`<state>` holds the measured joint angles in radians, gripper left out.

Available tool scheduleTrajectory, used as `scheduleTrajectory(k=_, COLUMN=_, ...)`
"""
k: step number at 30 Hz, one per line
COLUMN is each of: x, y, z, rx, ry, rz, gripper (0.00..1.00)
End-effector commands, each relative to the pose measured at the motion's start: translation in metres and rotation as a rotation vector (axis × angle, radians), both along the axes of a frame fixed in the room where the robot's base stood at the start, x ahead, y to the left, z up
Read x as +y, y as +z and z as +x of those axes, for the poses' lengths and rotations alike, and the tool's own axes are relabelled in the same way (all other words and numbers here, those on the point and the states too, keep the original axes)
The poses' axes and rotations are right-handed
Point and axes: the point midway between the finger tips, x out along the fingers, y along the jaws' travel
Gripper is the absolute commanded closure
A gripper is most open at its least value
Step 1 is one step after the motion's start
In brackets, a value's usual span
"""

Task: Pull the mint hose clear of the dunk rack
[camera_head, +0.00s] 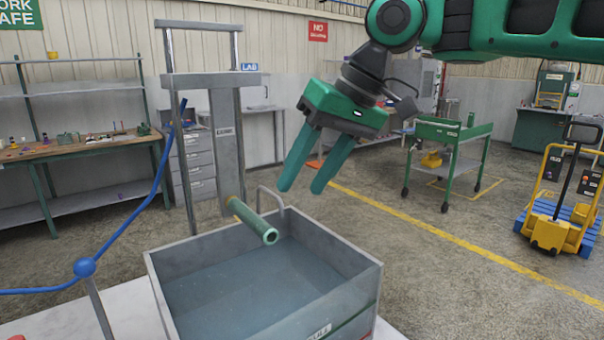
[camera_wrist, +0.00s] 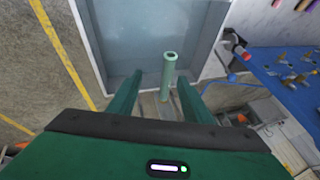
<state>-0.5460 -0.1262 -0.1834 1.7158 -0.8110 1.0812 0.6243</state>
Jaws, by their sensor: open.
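The mint hose (camera_head: 254,221) is a short, stiff-looking tube with an open end, sticking out from the grey dunk rack (camera_head: 224,150) over the tank. Its free end points down toward the front right. It also shows in the wrist view (camera_wrist: 168,75), between the finger lines. My gripper (camera_head: 301,190) is open and empty, above and to the right of the hose, fingers pointing down and left. In the wrist view the gripper (camera_wrist: 160,79) has its fingers on either side of the hose's picture, apart from it. The hose's rear end at the rack is partly hidden.
A grey open tank (camera_head: 345,310) of bluish liquid lies below the hose. A bent metal pipe (camera_head: 268,190) rises at its back rim. A blue hose (camera_head: 130,215) with a blue ball (camera_head: 84,267) runs at left.

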Motion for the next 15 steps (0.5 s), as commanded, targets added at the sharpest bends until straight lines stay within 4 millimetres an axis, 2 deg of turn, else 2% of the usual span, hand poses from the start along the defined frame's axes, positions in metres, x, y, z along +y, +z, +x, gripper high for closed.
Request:
scheduleTrajectory(k=3, x=0.014, y=0.006, z=-0.005, rx=-0.006, ry=0.038, rz=0.005, gripper=0.55)
scheduleTrajectory(k=7, x=0.020, y=0.002, z=-0.006, rx=-0.006, ry=0.047, rz=0.007, gripper=0.55)
scheduleTrajectory(k=15, x=0.037, y=-0.034, z=-0.001, rx=-0.003, ry=0.046, rz=0.006, gripper=0.55)
